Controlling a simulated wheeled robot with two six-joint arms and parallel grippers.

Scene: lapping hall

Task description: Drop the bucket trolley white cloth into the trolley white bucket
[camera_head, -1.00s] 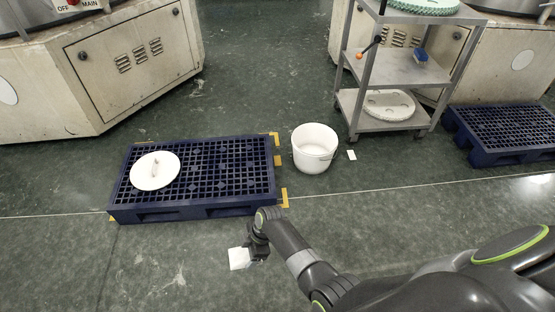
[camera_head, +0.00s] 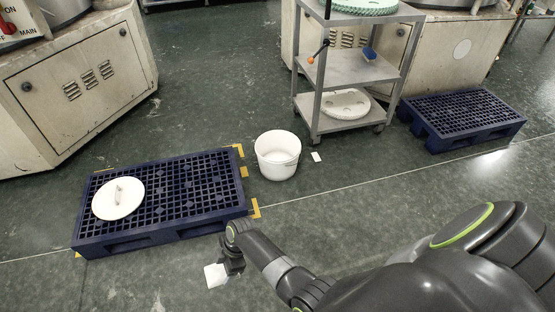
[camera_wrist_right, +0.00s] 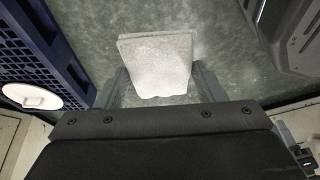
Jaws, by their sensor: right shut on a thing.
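The white cloth (camera_head: 216,275) is held in my right gripper (camera_head: 226,266), in front of the blue pallet in the head view. In the right wrist view the cloth (camera_wrist_right: 158,66) sits between the two fingers of the gripper (camera_wrist_right: 158,90), which is shut on it. The white bucket (camera_head: 277,158) stands open and upright on the floor, beyond the gripper and to its right. The inside of the bucket looks empty from here. The cloth and the bucket are well apart. My left gripper is not in view.
A blue pallet (camera_head: 160,220) lies left of the bucket, with a white lid (camera_head: 118,198) on it. A grey shelf trolley (camera_head: 352,68) stands behind the bucket to the right. A small white piece (camera_head: 316,157) lies beside the bucket. Another blue pallet (camera_head: 462,118) is farther right.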

